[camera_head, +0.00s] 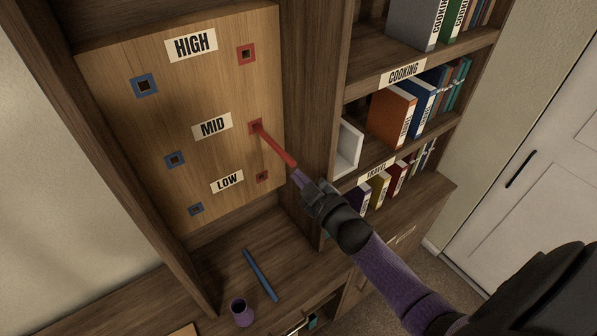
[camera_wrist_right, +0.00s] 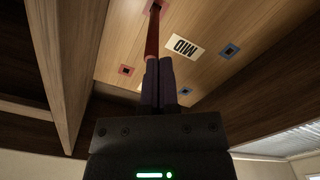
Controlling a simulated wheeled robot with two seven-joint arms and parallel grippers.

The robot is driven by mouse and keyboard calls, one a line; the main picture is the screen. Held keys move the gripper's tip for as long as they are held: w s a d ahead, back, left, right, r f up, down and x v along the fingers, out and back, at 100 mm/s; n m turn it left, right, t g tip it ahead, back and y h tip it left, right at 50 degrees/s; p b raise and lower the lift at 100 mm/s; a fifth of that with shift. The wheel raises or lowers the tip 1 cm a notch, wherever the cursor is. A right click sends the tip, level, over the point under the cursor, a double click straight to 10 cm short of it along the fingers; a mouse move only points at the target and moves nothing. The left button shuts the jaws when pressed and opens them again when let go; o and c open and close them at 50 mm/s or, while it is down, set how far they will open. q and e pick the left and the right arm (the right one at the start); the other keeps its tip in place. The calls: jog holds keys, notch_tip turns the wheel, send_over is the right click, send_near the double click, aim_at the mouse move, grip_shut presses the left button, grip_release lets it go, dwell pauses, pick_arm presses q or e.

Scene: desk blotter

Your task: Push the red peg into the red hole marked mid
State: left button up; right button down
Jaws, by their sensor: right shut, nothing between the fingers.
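The red peg (camera_head: 277,148) points at the upright wooden board, its far end meeting the red-framed hole (camera_head: 256,127) beside the "MID" label (camera_head: 212,126). How deep it sits is hidden. My right gripper (camera_head: 298,176) is shut, with its purple fingertips at the near end of the peg, and nothing is between them. In the right wrist view the peg (camera_wrist_right: 152,38) runs from the closed fingertips (camera_wrist_right: 158,62) up to the red-framed hole (camera_wrist_right: 157,5). Whether fingertips and peg touch is unclear. My left gripper is not in view.
Other red holes (camera_head: 246,54) and blue holes (camera_head: 144,85) are on the board (camera_head: 180,50). A blue peg (camera_head: 261,275) and a purple cup (camera_head: 242,312) are on the desk below. A bookshelf (camera_head: 402,73) with books stands right of the board, close to my right arm.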

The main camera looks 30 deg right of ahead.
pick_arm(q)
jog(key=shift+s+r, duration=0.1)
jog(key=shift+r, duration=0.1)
pick_arm(e)
jog(key=s, duration=1.1)
jog(key=shift+d, duration=0.45)
jog(key=shift+s+r, duration=0.1)
jog(key=shift+s, duration=0.05)
